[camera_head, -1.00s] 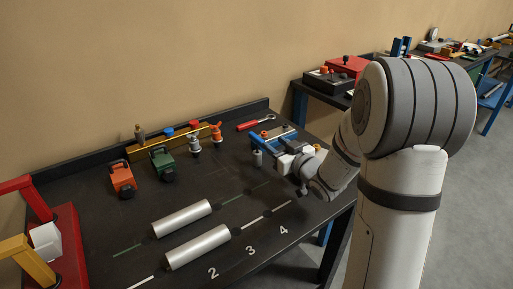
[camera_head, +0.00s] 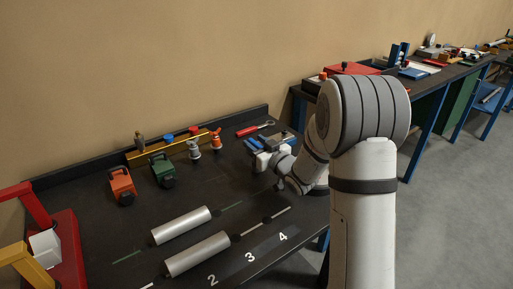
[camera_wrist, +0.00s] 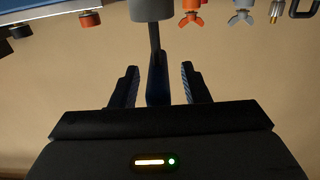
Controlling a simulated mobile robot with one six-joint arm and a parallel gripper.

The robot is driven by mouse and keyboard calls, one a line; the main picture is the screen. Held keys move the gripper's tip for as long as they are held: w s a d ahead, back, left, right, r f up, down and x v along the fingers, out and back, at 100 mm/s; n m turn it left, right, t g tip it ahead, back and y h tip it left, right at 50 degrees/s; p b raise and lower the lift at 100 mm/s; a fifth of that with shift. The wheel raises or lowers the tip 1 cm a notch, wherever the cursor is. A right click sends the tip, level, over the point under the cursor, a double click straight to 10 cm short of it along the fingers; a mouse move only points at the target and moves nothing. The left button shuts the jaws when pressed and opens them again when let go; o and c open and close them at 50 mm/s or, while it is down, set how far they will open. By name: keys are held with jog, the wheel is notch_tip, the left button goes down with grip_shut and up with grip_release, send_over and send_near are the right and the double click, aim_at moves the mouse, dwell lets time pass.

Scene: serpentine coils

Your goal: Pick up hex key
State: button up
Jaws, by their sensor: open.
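The hex key is not clear in the head view.
A blue rack (camera_head: 268,144) is close by. A red-handled wrench (camera_head: 252,130) lies behind it. Grey and orange winged fittings (camera_head: 215,140), a green box (camera_head: 162,171) and an orange box (camera_head: 122,187) stand left. Two silver cylinders (camera_head: 197,253) lie in front.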

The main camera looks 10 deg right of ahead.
grip_shut()
dwell(0.3)
jog(key=shift+r, duration=0.1)
